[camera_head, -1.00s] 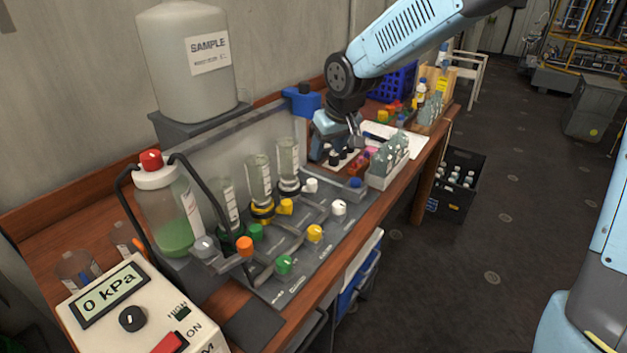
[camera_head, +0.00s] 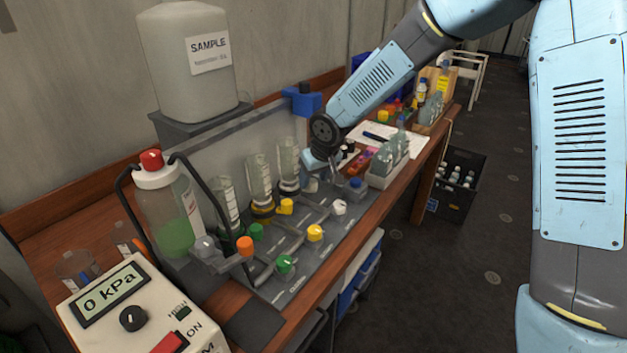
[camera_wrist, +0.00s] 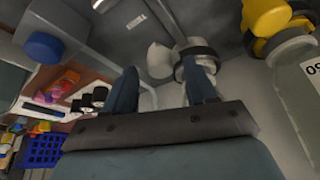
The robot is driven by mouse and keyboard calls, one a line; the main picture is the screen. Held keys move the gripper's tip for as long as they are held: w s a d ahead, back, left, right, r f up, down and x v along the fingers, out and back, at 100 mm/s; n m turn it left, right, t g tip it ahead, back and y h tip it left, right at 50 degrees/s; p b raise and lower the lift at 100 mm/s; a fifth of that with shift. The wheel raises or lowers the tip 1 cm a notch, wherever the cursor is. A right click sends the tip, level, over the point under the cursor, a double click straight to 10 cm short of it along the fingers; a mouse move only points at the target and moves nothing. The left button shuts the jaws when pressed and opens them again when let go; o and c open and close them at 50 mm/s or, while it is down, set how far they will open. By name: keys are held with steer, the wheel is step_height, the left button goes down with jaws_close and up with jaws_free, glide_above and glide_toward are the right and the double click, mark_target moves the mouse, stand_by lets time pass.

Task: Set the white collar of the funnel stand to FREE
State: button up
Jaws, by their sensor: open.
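The funnel stand (camera_head: 352,222) is a grey board carrying clear funnels with green, yellow and white fittings. The white-marked funnel (camera_head: 288,168) stands farthest along the row. In the wrist view, its white collar knob (camera_wrist: 160,60) sits beside a dark and white ring (camera_wrist: 194,64) at the funnel's base. My gripper (camera_head: 323,184) is low beside this funnel. In the wrist view my gripper (camera_wrist: 160,82) is open, its fingers apart with the white knob between and beyond their tips. I cannot tell whether they touch it. In the head view the gripper hides this knob, and the collar's marking is unreadable.
A yellow knob (camera_head: 286,206) and the yellow-collared funnel (camera_head: 260,180) stand close by. A second white knob (camera_head: 339,208) is nearer the front edge.

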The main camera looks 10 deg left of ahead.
steer(key=shift+x, duration=0.75)
jaws_close()
